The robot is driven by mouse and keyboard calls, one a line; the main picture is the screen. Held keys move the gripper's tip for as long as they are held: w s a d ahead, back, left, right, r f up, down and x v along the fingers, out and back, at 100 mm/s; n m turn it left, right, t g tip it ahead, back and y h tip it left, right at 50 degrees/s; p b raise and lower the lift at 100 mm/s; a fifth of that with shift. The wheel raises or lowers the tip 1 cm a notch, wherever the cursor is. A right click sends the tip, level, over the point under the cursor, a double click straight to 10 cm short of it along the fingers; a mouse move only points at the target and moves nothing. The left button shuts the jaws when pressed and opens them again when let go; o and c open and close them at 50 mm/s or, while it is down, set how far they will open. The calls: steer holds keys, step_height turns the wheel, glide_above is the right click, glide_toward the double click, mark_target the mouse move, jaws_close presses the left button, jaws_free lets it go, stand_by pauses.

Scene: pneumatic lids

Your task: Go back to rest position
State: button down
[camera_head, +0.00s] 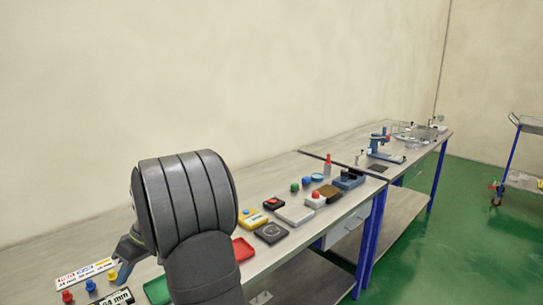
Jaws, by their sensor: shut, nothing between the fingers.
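My gripper (124,268) shows in part at the lower left of the head view, beside my large dark arm link. It points down over the near left end of the workbench (265,188) and looks shut and empty. It is close to a white labelled strip (84,273) and small knobbed pieces: a red one (66,296), a yellow one (90,285) and a blue one (112,276). Whether it touches any of them I cannot tell. My arm hides part of the bench behind it.
A green tray (156,291) and a red tray (243,249) flank my arm. Several small devices, including a yellow box (253,218) and a grey plate (294,214), lie along the bench. A blue stand (384,147) is farther back. A trolley (525,180) stands at right.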

steer(key=s+a+r+n+t+h, duration=0.3)
steer(key=s+a+r+n+h, duration=0.2)
steer(key=n, duration=0.6)
steer(key=shift+s+r+n+t+h, duration=0.35)
steer(key=shift+s+r, duration=0.5)
steer(key=shift+s, duration=0.55)
steer(key=shift+a, duration=0.1)
